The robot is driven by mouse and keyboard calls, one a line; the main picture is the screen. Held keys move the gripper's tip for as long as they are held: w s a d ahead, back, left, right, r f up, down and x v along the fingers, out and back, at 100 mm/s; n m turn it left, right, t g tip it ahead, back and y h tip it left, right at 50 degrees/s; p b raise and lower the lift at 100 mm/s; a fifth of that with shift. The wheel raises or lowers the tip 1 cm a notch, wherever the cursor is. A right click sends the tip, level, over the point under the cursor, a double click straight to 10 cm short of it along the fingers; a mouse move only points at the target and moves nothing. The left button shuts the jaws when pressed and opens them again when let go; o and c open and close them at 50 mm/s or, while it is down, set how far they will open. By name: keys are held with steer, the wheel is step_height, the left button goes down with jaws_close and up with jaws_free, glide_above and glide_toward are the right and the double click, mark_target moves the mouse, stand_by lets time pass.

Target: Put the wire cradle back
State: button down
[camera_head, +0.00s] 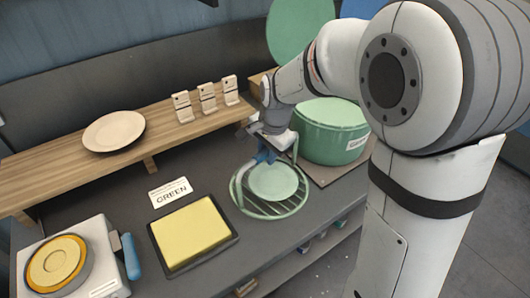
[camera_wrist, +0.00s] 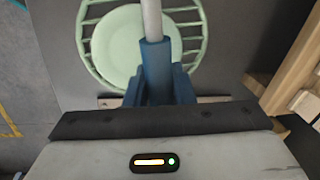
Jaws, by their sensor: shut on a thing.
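The wire cradle (camera_head: 297,208) is a round pale green wire basket with a tall handle. It is at the front of the dark counter, and a pale green plate (camera_head: 273,181) lies flat in it. My gripper (camera_head: 267,156) is shut on the cradle's handle, above the plate. In the wrist view, the blue fingers (camera_wrist: 158,92) close around the handle's blue grip (camera_wrist: 155,56), with the plate (camera_wrist: 118,48) and the cradle's wires (camera_wrist: 88,45) below. I cannot tell whether the cradle touches the counter.
A green drum (camera_head: 322,143) with a pale top stands behind and right of the cradle. A yellow pad in a black tray (camera_head: 192,235) and a GREEN card (camera_head: 170,192) are left. A wooden shelf (camera_head: 60,167) holds a cream plate (camera_head: 114,130). A white device (camera_head: 103,262) stands front left.

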steer(key=c, duration=1.1)
jaws_free()
steer(key=shift+c, duration=0.2)
step_height(320, 180, up, 8)
steer(key=s+d, duration=0.1)
steer(key=s+d+f+n+t+h, duration=0.1)
steer(key=s+d+f+n, duration=0.1)
steer(key=s+d+n, duration=0.6)
steer(key=s+d, duration=0.5)
steer(key=s, duration=0.4)
steer(key=shift+s+d+n, duration=0.2)
steer(key=shift+d+n, duration=0.1)
steer(key=shift+n, duration=0.1)
